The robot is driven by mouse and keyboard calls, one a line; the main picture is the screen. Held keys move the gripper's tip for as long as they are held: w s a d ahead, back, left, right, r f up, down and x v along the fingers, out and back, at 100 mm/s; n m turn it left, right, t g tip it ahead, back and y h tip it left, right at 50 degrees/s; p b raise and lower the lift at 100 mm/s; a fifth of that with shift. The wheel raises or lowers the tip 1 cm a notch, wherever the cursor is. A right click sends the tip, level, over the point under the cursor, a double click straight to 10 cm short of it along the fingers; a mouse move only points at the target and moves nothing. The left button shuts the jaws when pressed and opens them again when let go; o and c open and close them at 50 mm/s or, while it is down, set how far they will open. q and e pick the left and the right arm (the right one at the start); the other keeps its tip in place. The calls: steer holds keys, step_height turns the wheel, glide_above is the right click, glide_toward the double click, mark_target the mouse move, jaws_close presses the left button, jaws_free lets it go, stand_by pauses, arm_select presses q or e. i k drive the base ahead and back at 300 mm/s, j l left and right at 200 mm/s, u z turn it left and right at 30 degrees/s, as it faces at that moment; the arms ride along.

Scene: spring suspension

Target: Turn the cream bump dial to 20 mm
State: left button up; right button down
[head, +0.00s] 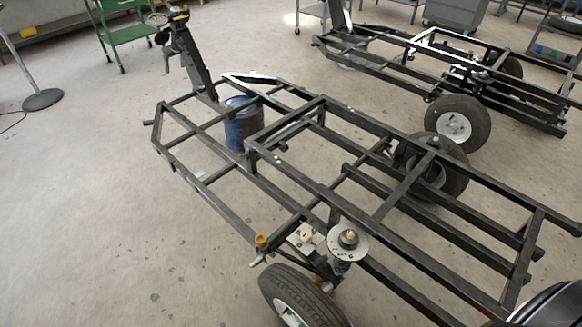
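A small cream part, which looks like the bump dial (306,234), sits on a pale plate at the near side rail of the black frame, low in the middle of the head view. It is too small for me to read a scale or a pointer setting. Neither of my grippers shows in the head view, and nothing is seen touching the dial.
A round metal spring plate (347,243) stands just right of the dial, and a yellow-orange knob (260,241) just left. A tyre (296,300) lies below. The black frame (340,185) spans the middle.

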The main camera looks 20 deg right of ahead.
mark_target(306, 235)
steer(key=z, duration=0.85)
